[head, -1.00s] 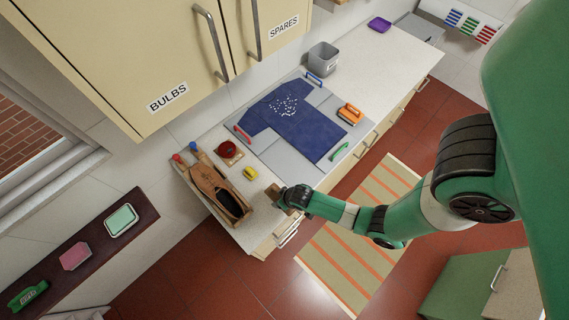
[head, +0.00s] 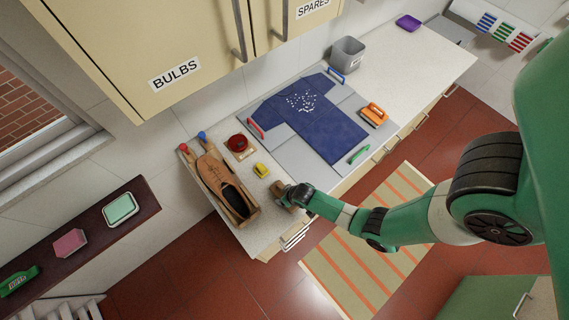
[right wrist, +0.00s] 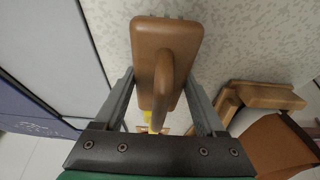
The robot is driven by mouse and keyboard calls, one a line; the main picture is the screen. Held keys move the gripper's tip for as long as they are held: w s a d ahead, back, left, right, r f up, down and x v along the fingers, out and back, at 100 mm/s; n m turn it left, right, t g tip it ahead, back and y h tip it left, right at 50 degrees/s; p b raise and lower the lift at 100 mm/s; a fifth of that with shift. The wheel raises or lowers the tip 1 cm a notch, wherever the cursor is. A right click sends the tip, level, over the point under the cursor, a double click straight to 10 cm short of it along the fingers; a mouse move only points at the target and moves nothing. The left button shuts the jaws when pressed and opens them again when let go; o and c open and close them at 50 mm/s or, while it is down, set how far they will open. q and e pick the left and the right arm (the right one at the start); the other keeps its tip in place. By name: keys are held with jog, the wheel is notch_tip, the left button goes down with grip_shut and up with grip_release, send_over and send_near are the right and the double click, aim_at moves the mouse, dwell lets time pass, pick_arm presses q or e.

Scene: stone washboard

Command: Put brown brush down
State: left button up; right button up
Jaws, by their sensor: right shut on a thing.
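A brown brush (right wrist: 165,40) with an arched handle is between the fingers of my right gripper (right wrist: 160,105) in the right wrist view. The gripper is shut on its handle. In the head view the brush (head: 278,188) is small and partly hidden by my right gripper (head: 288,194), near the front edge of the speckled counter (head: 268,215). The counter shows close beneath the brush in the right wrist view. I cannot tell whether the brush touches it. My left gripper is not in view.
A wooden box with a brown shoe-like thing (head: 218,172) stands left of the gripper. A yellow object (head: 262,171) and a red round object (head: 238,143) are nearby.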

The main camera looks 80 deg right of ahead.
jog(key=shift+w+r, duration=0.1)
jog(key=shift+r, duration=0.05)
jog(key=o, duration=1.4)
jog(key=shift+r, duration=0.1)
jog(key=p+v, duration=0.4)
jog(key=v, duration=0.3)
jog(key=shift+p, duration=0.3)
jog(key=shift+r, duration=0.2)
jog(key=shift+f, duration=0.1)
